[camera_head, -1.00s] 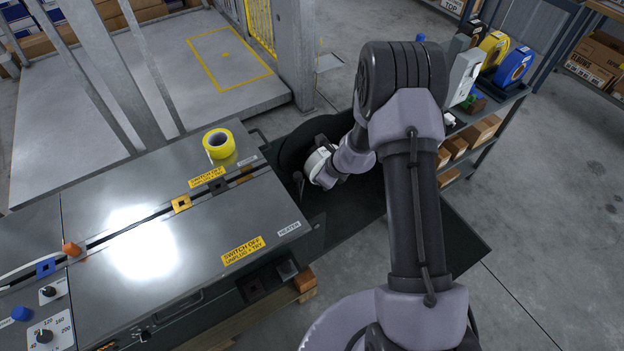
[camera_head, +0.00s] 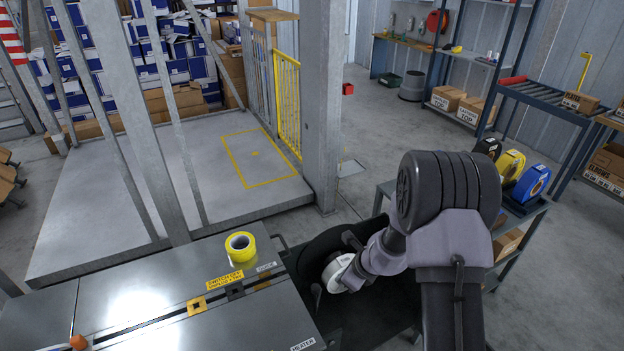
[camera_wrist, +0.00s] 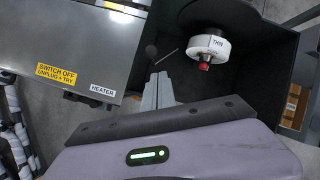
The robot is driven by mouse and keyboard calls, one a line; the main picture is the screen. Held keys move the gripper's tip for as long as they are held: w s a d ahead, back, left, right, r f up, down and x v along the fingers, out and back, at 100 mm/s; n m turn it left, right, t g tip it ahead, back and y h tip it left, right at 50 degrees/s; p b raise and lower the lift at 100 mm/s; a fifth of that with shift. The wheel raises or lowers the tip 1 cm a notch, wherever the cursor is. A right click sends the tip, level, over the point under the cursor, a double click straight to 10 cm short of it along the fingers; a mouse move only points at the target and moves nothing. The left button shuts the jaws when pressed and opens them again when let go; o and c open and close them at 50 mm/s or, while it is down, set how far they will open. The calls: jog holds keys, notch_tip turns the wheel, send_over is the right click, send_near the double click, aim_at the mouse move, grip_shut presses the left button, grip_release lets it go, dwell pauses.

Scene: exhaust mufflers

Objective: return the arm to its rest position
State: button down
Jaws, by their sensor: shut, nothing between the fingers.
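My gripper (camera_wrist: 158,90) shows in the wrist view with its fingers together and nothing between them. It hangs beside the grey steel machine (camera_wrist: 75,45), over a dark tray (camera_wrist: 255,75). A white roll marked THIN (camera_wrist: 208,48), with a red-tipped hub, sits on the far side of the tray, apart from the fingers. In the head view my bent arm (camera_head: 440,200) reaches down to the left, and its wrist partly covers the white roll (camera_head: 334,272). The fingers cannot be made out in the head view.
A yellow tape roll (camera_head: 240,246) stands on the machine top (camera_head: 265,300). To the right of my arm is a shelf cart with a yellow reel (camera_head: 511,164) and a blue reel (camera_head: 532,183). A grey post (camera_head: 321,110) rises behind. Open floor (camera_head: 400,120) lies beyond.

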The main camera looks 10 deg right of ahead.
jog(key=a+r+n+t+y+b, duration=0.1)
jog(key=a+r+n, duration=0.35)
jog(key=r, duration=0.85)
jog(key=s+a+r+n+b, duration=0.2)
jog(key=s+a+r+n, duration=0.3)
jog(key=s+r+n, duration=0.55)
jog(key=s+d+r+n+h, duration=0.1)
jog(key=s+r+n, duration=0.1)
jog(key=s, duration=0.7)
jog(key=s+d+r+n+h+b, duration=0.1)
jog(key=s+d+r+n, duration=0.1)
jog(key=s+n, duration=0.3)
jog(key=s, duration=0.4)
jog(key=shift+s, duration=0.15)
jog(key=shift+r, duration=0.1)
